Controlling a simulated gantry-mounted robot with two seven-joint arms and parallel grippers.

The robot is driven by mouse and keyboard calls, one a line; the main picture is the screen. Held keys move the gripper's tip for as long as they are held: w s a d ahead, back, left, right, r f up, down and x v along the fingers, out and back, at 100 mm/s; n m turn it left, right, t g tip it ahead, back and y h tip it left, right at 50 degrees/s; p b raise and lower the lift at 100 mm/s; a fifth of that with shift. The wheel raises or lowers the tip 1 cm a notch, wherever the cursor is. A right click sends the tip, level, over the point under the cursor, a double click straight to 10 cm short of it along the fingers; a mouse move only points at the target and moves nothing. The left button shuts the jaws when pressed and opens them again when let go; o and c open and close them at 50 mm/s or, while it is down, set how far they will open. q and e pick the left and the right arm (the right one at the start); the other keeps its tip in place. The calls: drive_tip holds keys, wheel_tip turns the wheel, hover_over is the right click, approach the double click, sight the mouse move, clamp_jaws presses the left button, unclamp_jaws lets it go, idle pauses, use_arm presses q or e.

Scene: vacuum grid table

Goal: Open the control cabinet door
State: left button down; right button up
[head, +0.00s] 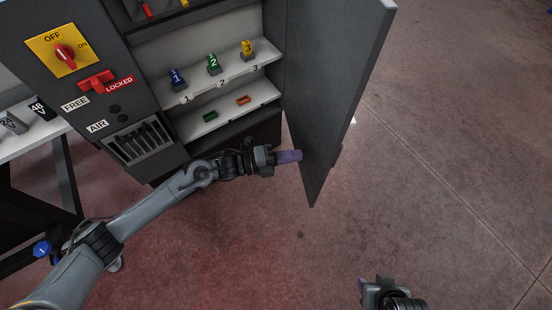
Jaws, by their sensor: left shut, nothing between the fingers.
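The control cabinet (130,120) stands at the upper left. Its grey door (338,85) is swung wide open to the right, and the shelves inside show. My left gripper (298,156) is shut and empty, its purple fingertips pointing right at the inner face of the door, low down. I cannot tell whether the tips touch the door. My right gripper (366,285) is at the bottom edge, away from the door, and only partly in view. Its fingers are too small and cut off to read.
On the upper shelf (222,72) stand blue, green and yellow numbered pieces; green and orange pieces lie on the lower shelf (230,109). The cabinet front has a red knob (66,54) and red latch (97,81). A white table (30,143) is at left. The floor at right is clear.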

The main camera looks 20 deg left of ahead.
sight(322, 151)
use_arm(q)
drive_tip(key=shift+b+x, duration=0.6)
drive_tip(key=shift+x, duration=2.3)
